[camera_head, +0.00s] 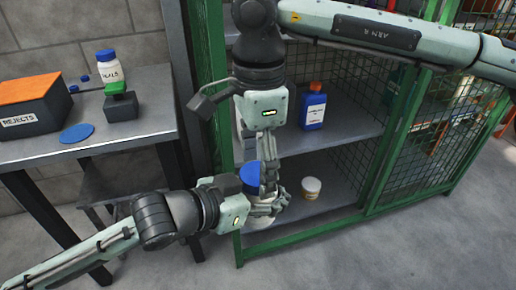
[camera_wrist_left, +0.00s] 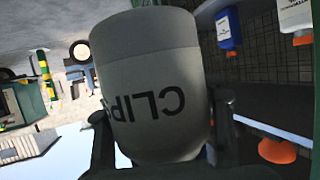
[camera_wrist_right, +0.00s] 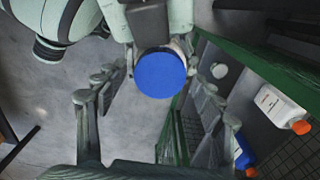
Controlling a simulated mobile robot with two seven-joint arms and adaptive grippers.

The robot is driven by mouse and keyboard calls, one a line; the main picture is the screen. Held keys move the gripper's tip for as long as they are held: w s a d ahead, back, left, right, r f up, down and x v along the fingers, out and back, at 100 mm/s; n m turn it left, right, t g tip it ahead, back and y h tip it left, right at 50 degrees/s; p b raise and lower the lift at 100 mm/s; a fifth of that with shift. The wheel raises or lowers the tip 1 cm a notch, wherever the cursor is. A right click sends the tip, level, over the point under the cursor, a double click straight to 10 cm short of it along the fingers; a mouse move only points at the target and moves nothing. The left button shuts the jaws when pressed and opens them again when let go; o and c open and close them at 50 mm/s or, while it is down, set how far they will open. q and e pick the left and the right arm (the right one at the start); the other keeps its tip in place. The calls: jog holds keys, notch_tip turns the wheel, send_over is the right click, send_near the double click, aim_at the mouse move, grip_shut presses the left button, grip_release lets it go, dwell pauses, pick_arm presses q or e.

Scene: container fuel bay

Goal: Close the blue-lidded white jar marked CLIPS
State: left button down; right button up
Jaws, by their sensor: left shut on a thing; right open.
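The white jar marked CLIPS (camera_wrist_left: 150,85) fills the left wrist view, with its lettering upside down. My left gripper (camera_head: 268,205) is shut on the jar's body in front of the green-framed cage. The blue lid (camera_head: 250,174) shows at the top of the jar in the head view; whether it is fully seated I cannot tell. My right gripper (camera_head: 266,150) points down above the jar, open and empty. In the right wrist view the lid (camera_wrist_right: 160,75) appears as a round blue disc between and beyond the spread fingers. Fingers partly hide the jar in the head view.
A blue bottle (camera_head: 313,107) stands on the cage's upper shelf, and a small white tub (camera_head: 311,187) on the lower one. The green cage post (camera_head: 213,50) is close to my arms. The left table holds a REJECTS bin (camera_head: 30,105) and another blue-lidded jar (camera_head: 109,68).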

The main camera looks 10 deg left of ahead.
jog(key=shift+f, duration=0.15)
jog(key=c, duration=1.2)
jog(key=shift+m, duration=1)
jog(key=o, duration=1.3)
jog(key=shift+o, duration=0.2)
notch_tip(320, 180, up, 12)
